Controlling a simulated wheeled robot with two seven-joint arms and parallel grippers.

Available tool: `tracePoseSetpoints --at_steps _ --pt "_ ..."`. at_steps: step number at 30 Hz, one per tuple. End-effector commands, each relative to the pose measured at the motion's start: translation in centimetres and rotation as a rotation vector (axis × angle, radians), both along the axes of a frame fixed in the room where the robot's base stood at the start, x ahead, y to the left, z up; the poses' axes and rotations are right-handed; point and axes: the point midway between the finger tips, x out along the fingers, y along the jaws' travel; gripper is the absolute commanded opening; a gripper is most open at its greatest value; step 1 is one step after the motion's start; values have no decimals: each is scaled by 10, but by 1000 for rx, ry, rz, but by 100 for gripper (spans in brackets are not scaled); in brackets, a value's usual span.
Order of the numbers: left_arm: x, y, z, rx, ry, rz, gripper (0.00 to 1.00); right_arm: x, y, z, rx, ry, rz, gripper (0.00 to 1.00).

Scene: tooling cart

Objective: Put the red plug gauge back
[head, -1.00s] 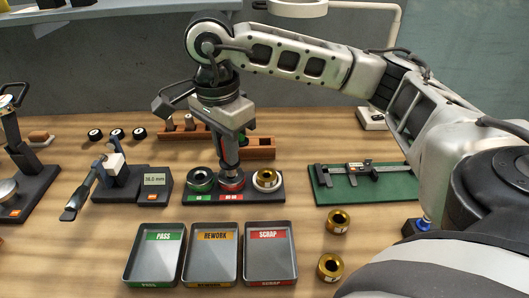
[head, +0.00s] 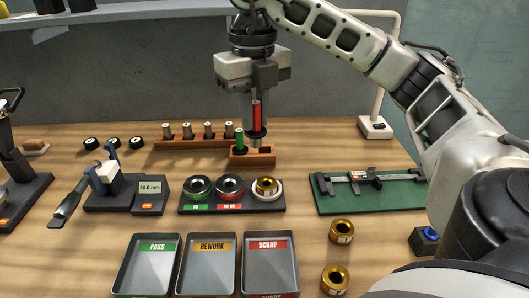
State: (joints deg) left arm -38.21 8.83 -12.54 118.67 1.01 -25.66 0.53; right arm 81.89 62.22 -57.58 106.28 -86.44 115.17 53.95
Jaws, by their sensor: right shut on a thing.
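My right gripper (head: 254,105) points down at the back middle of the bench, shut on the red plug gauge (head: 257,116). The gauge hangs upright, with its red handle between the fingers, a dark collar and a silver lower end. That lower end is over or at the right part of a small wooden block (head: 262,159); I cannot tell whether it has entered the block. A green plug gauge (head: 239,139) stands upright in the left part of the same block. My left gripper is not in view.
A wooden rack (head: 190,144) with several silver-topped pins stands behind, to the left. In front sit a ring gauge stand (head: 214,209), three trays labelled PASS (head: 153,270), REWORK (head: 206,270) and SCRAP (head: 270,268), and a caliper on a green mat (head: 385,198).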

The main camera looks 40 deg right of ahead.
Motion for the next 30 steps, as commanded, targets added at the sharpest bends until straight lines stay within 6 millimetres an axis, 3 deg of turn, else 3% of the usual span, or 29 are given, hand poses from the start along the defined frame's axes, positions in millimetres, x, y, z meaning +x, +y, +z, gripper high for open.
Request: tracePoseSetpoints --at_steps 11,12,15,26,30 --pt "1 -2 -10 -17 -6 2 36 57 -66 -43 2 7 -7 0" --pt "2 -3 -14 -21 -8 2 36 61 -70 -55 3 7 -3 0" --pt "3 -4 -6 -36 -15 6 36 70 -82 -68 1 7 -4 0" --pt "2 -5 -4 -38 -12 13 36 85 -99 -94 0 3 -1 0" --pt "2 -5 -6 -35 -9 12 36 86 -101 -116 -1 5 1 0"
